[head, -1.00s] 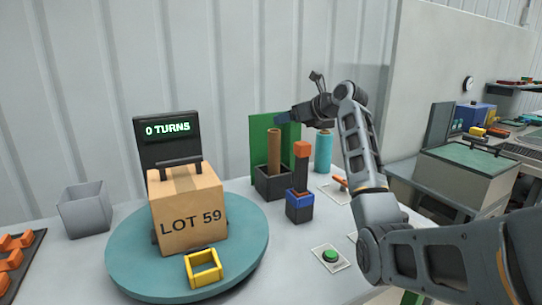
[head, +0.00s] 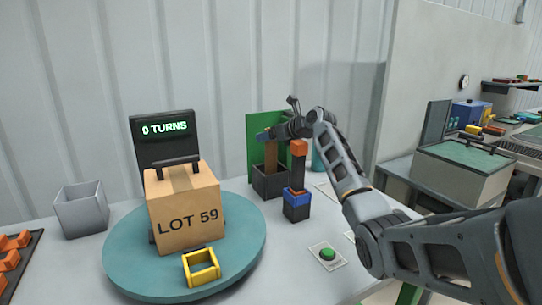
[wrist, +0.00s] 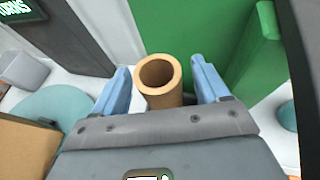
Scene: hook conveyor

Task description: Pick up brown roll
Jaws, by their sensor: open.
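The brown roll (head: 271,157) stands upright in a dark square holder (head: 270,185) in front of a green panel (head: 253,137). In the wrist view the roll (wrist: 158,75) is a hollow tube seen from above at its open top end.
An orange-topped dark post in a blue-rimmed block (head: 297,202) stands just in front of the holder. A teal roll (head: 318,160) is partly hidden behind my arm.

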